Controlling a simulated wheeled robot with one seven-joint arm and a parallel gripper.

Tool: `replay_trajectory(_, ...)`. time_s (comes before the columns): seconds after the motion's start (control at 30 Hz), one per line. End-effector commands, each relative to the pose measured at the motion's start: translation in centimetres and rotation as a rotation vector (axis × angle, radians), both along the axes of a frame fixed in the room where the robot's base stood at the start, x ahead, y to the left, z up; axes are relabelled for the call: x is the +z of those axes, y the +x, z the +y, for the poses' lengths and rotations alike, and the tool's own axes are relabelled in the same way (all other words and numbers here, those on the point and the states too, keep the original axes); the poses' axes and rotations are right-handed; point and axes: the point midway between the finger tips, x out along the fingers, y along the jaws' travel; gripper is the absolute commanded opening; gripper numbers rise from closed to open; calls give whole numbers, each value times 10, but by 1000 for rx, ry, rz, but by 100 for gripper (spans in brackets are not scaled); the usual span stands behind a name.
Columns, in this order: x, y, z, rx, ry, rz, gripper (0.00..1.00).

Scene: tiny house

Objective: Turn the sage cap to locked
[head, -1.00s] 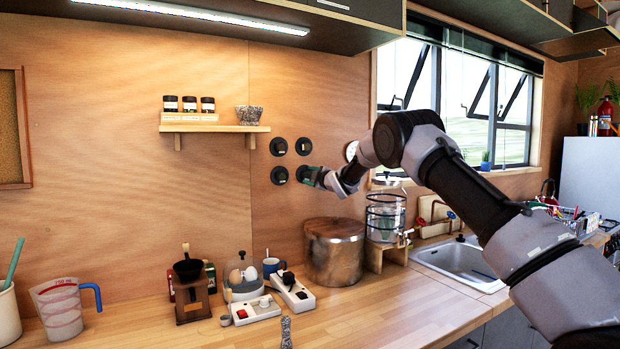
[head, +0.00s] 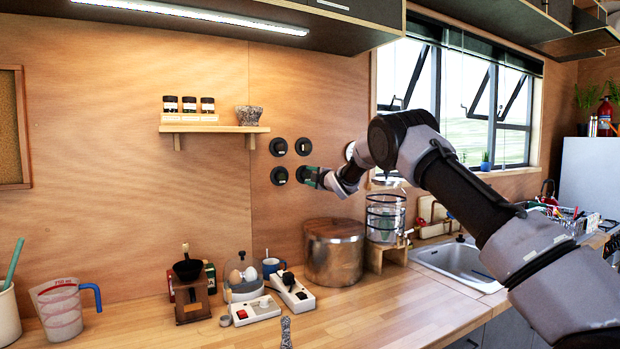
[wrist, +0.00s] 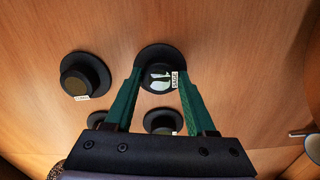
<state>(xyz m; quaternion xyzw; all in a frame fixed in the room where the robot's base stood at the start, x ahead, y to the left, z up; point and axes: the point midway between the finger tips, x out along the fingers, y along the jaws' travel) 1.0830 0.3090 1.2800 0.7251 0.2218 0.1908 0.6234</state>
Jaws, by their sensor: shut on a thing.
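Several dark round caps are mounted on the wooden wall below the small shelf. My gripper (wrist: 158,90) is at the lower right cap (wrist: 158,56) of the group. In the wrist view its two green fingers are closed on either side of this cap, which carries a pale mark and a small white label, seen turned sideways and apparently reading sage. In the head view my gripper (head: 311,177) covers most of this cap. The lower left cap (head: 279,176), upper left cap (head: 278,147) and upper right cap (head: 304,146) are free of it.
A shelf (head: 215,129) with jars and a stone bowl is above the caps to the left. The wall around the caps is clear.

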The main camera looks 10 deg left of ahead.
Motion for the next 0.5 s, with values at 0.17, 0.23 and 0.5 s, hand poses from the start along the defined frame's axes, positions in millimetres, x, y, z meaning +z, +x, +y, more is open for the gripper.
replay_trajectory(0.17, -1, 0, 0, 0, -2, 1, 86)
replay_trajectory(0.23, -1, 0, 0, 0, -1, 2, 86)
replay_trajectory(0.5, 0, -3, -2, 1, 0, 1, 86)
